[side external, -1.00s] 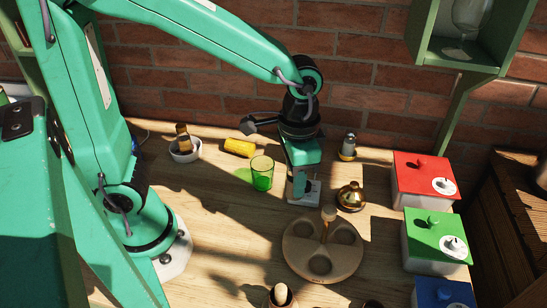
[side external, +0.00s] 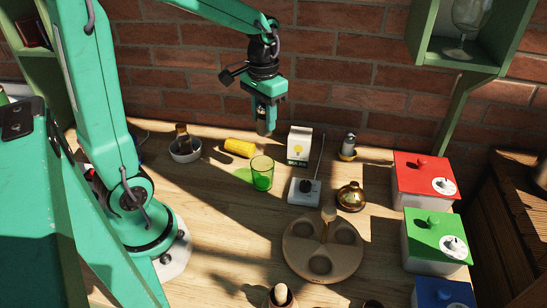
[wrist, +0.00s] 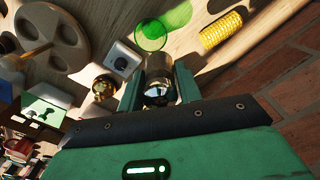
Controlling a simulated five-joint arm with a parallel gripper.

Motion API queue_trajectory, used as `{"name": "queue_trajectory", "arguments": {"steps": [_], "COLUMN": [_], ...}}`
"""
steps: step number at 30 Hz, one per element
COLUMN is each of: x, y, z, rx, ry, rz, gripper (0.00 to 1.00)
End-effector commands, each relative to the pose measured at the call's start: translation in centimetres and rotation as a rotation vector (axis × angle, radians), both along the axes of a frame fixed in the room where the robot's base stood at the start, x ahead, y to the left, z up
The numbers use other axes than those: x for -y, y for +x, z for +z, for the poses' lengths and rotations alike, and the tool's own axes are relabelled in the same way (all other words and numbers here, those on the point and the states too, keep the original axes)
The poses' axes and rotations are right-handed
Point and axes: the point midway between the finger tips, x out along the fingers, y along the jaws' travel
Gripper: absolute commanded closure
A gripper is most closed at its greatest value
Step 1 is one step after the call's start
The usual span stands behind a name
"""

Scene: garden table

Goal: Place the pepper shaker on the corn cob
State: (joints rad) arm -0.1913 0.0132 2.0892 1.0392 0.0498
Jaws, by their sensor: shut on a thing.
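My gripper (side external: 265,113) is shut on the pepper shaker, held upright above the table toward the wall. The shaker's lower end (side external: 264,128) shows below the fingers; the fingers hide the rest. In the wrist view its shiny metal top (wrist: 158,95) and brownish body (wrist: 183,75) sit between the fingertips (wrist: 158,88). The yellow corn cob (side external: 240,148) lies on its side on the table, below and to the left of my gripper. It also shows at the upper right in the wrist view (wrist: 222,29). The shaker is apart from the cob.
A green glass (side external: 262,173) stands in front of the cob. A white bowl (side external: 185,151) is to its left. A white carton (side external: 299,146), a white switch box (side external: 304,191) and a brass bell (side external: 351,197) are to the right. The brick wall (side external: 345,85) is close behind.

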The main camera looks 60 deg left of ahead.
Motion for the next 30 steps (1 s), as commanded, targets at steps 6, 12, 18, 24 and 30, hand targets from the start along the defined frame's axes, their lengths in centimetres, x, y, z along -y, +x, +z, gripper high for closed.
{"name": "queue_trajectory", "arguments": {"steps": [6, 12, 18, 24, 30], "x": [-2.1, -2.4, -3.1, -5.6, -8.9], "y": [-0.2, -0.2, -0.2, -0.3, -0.3], "z": [0.2, 0.2, -0.4, -1.9, -3.9], "rx": [0.0, 0.0, -0.001, -0.003, -0.003], "ry": [0.0, 0.0, 0.0, -0.001, -0.001], "rz": [0.049, 0.056, 0.058, 0.06, 0.06], "gripper": [0.9, 0.9, 0.9, 0.9, 0.9]}}
